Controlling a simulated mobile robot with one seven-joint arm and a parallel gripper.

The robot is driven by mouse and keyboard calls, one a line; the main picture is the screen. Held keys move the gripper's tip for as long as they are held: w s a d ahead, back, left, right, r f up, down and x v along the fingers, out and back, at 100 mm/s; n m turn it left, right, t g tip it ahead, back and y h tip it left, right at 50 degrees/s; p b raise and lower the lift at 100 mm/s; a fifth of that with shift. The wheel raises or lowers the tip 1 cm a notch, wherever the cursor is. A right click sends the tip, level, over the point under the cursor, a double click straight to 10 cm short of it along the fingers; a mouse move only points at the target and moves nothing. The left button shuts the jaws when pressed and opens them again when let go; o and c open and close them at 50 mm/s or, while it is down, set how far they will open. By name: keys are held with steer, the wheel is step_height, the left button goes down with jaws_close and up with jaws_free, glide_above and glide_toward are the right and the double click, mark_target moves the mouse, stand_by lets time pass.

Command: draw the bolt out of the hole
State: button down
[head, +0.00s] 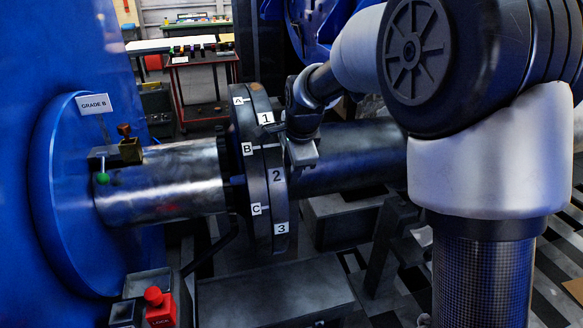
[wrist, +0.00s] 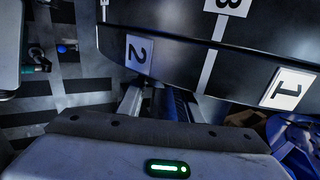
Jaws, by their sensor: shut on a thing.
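My gripper (head: 300,153) is at the right face of the dark flange pair, close to label 2 (head: 277,176). In the wrist view its fingers (wrist: 165,104) are closed around a dark, ribbed bolt (wrist: 173,104), which points toward the flange rim between labels 2 and 1. The flange pair (head: 262,180) has labels A, B, C on the left disc and 1, 2, 3 on the right one. The hole and the bolt's far end are hidden, so I cannot tell how deep the bolt sits. In the head view my gripper hides the bolt.
A steel shaft (head: 165,183) runs left from the flange to a blue housing (head: 60,200) marked GRADE B. A dark shaft (head: 350,155) runs right behind my arm. A red button box (head: 160,310) stands at the front left. A bench (head: 205,60) is behind.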

steer(key=w+d+p, duration=0.1)
steer(key=w+d, duration=0.3)
steer(key=d, duration=0.9)
steer(key=shift+d, duration=0.15)
stand_by(2.5)
steer(key=shift+s, duration=0.1)
